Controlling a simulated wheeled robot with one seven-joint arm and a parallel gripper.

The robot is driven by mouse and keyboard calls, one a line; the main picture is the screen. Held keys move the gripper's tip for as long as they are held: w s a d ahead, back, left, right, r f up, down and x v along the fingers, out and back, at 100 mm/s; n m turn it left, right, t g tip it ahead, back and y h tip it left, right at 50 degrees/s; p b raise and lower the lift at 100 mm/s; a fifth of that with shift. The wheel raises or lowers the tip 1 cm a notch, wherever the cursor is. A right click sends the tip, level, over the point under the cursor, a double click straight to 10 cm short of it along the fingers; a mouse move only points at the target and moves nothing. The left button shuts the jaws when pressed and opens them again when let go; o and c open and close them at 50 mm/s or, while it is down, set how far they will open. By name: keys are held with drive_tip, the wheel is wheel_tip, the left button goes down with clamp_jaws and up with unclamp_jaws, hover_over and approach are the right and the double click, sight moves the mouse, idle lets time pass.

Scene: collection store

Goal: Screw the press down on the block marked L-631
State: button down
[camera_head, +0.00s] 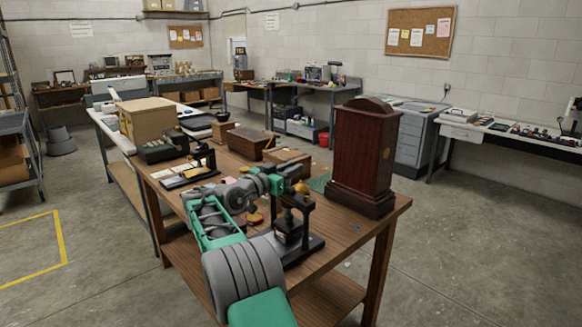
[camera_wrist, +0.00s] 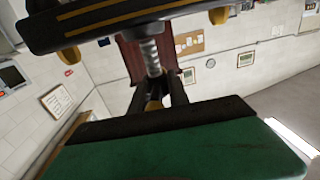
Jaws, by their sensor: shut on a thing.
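A dark screw press (camera_head: 305,246) stands at the near end of the wooden table, with a dark block (camera_head: 288,230) under its screw. No marking on the block is legible. My gripper (camera_head: 293,186) is at the top of this press, shut on its handle, which my gripper mostly hides. In the wrist view the threaded screw (camera_wrist: 152,57) runs away from my gripper, and brass-coloured knobs (camera_wrist: 70,55) show at either side. A second, similar press (camera_head: 205,158) stands farther back on the left of the table. Whether the plate touches the block is unclear.
A tall dark red wooden case (camera_head: 362,155) stands close on the right of the press. Wooden boxes (camera_head: 250,142) and a cardboard-coloured box (camera_head: 147,118) stand farther back. My arm crosses the table's near left side. The floor on the right is clear.

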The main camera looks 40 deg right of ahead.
drive_tip(key=shift+r+m+g+p, duration=0.15)
drive_tip(key=shift+m+g+p, duration=0.75)
drive_tip(key=shift+g+p, duration=0.55)
drive_tip(key=shift+s+p, duration=0.1)
drive_tip(key=shift+p, duration=0.2)
drive_tip(key=shift+s+m+g, duration=0.1)
drive_tip(key=shift+m+g, duration=0.2)
drive_tip(key=shift+g, duration=0.25)
drive_tip(key=c, duration=1.4)
unclamp_jaws()
drive_tip(key=shift+d+f, duration=0.2)
drive_tip(key=shift+o, duration=0.7)
drive_tip(key=shift+a, duration=0.15)
drive_tip(key=shift+f+t+b, duration=0.15)
drive_tip(key=shift+t+b, duration=0.25)
drive_tip(key=shift+b, duration=0.2)
